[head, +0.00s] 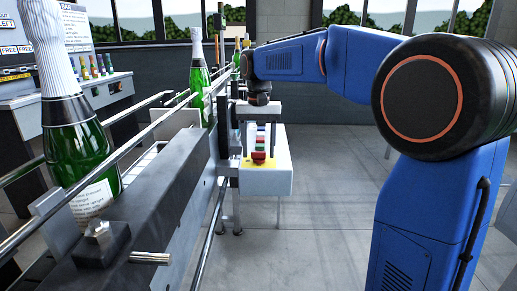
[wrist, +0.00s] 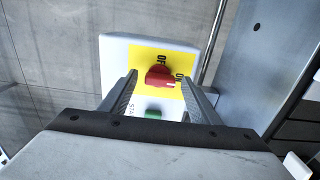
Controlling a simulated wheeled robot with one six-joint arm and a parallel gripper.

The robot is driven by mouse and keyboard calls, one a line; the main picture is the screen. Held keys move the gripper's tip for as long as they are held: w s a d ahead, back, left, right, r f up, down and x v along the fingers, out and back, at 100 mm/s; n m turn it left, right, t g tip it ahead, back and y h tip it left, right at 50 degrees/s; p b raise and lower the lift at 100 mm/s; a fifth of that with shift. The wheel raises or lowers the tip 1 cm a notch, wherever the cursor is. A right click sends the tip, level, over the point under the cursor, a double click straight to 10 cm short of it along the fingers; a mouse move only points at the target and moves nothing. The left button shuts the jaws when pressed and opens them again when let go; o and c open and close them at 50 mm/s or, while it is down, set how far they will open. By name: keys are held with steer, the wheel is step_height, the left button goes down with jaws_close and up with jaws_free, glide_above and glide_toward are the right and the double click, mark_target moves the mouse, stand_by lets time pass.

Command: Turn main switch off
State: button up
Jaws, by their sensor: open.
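The main switch is a red rotary knob (wrist: 159,76) on a yellow plate marked OFF and ON. In the wrist view a white mark shows on the knob's lower right end, near the ON label. In the head view the knob (head: 258,156) is on top of a light grey control box (head: 266,182). My gripper (wrist: 159,80) is open, with one finger to each side of the knob and a gap on both sides. It points down over the box; whether the fingertips reach knob height is unclear.
A green button (wrist: 152,114) is between my fingers, nearer the palm, beside a START label. In the head view, a conveyor with rails (head: 150,125) and green bottles (head: 78,130) runs left of the box. The floor (head: 325,200) to the right is clear.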

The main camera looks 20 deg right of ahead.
steer(key=c, duration=1.1)
steer(key=shift+o, duration=0.2)
